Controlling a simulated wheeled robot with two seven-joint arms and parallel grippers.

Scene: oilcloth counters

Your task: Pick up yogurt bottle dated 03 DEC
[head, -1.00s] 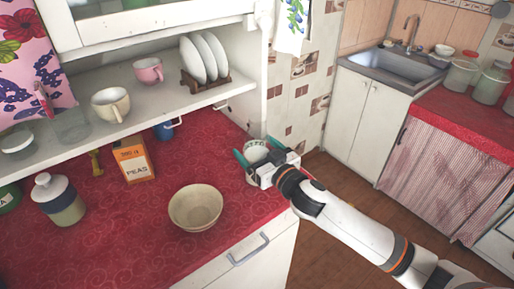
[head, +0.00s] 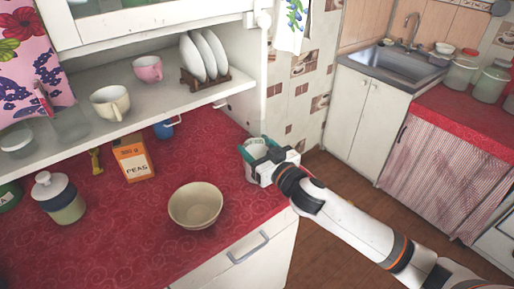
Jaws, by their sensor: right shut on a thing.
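The gripper hides part of the container. The print is too small to read, so I cannot tell whether it is the yogurt bottle dated 03 DEC. My left gripper is not in view.
A beige bowl (head: 195,205) stands left of my right gripper. Further left are an orange peas box (head: 134,160), a lidded jar (head: 58,199) and a blue mug (head: 164,130). A shelf (head: 150,105) with cups and plates overhangs the counter (head: 120,235).

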